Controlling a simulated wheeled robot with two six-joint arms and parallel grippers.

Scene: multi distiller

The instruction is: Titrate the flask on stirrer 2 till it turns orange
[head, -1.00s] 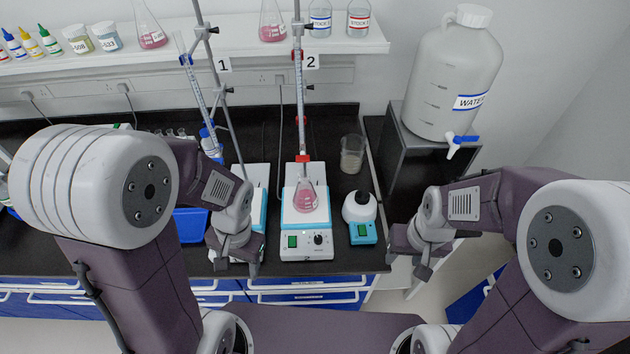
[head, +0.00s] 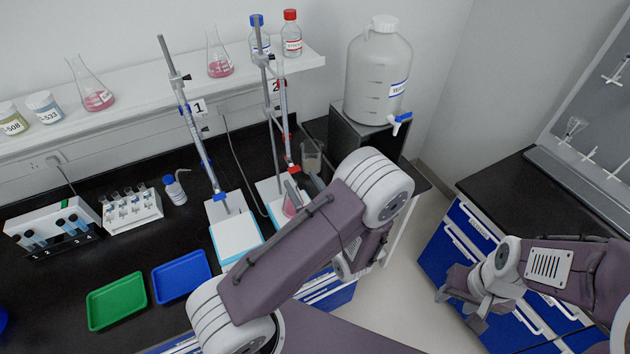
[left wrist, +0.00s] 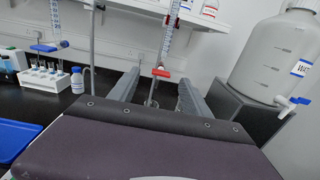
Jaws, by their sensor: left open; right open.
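The flask (head: 290,205) with pink liquid stands on stirrer 2 (head: 266,190), largely hidden behind my left arm. The burette (head: 283,105) marked 2 is clamped upright above it; its red stopcock (head: 293,168) also shows in the left wrist view (left wrist: 162,73). My left gripper (head: 304,186) is at this stopcock, open; in the left wrist view its two fingers (left wrist: 158,92) are apart, with the stopcock seen between and beyond them. Contact cannot be told. My right gripper (head: 458,306) is open and empty, low at the right, away from the bench.
Stirrer 1 (head: 236,238) is bare, under a burette with a blue stopcock (head: 221,196). A water carboy (head: 378,75) is at the back right. Green (head: 117,300) and blue (head: 182,275) trays lie at left.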

